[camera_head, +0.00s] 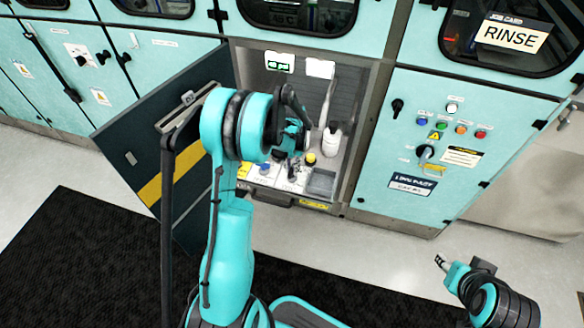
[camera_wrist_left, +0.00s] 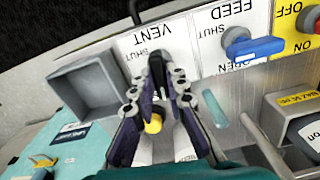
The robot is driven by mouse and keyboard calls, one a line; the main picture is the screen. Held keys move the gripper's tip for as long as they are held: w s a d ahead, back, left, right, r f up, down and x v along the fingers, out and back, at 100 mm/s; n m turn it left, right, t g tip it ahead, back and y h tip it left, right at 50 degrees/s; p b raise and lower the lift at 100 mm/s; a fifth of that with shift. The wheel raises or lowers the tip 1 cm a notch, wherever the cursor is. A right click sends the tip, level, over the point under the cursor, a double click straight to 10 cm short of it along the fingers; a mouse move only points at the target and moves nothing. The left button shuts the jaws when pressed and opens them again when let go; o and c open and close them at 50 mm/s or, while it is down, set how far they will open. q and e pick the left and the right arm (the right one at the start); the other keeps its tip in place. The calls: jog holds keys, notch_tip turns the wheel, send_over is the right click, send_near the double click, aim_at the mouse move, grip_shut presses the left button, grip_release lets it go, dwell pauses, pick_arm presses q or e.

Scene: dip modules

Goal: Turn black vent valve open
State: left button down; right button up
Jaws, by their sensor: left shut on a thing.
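The black vent valve (camera_wrist_left: 157,68) is on a white panel marked VENT and SHUT in the left wrist view. Its handle stands between the fingertips of my left gripper (camera_wrist_left: 160,88), which is shut on it. The handle's lower part and any OPEN mark beside it are hidden by the fingers. In the head view my left gripper (camera_head: 291,172) is down inside the open cabinet bay, small and partly dark against the panel. My right gripper (camera_head: 441,262) is at the lower right, away from the cabinet; its finger opening is too small to judge.
A blue feed valve (camera_wrist_left: 255,46) is right beside the vent panel. A grey tray (camera_wrist_left: 88,88) is on its other side. A yellow-capped thing (camera_head: 310,158) and a white bottle (camera_head: 332,138) stand close by. The open cabinet door (camera_head: 140,150) is left of my arm.

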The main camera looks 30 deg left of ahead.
aim_at(292, 169)
pick_arm(q)
jog(key=shift+n, duration=0.6)
jog(key=c, duration=1.5)
grip_release()
jog(key=shift+c, duration=0.2)
notch_tip(292, 169, up, 12)
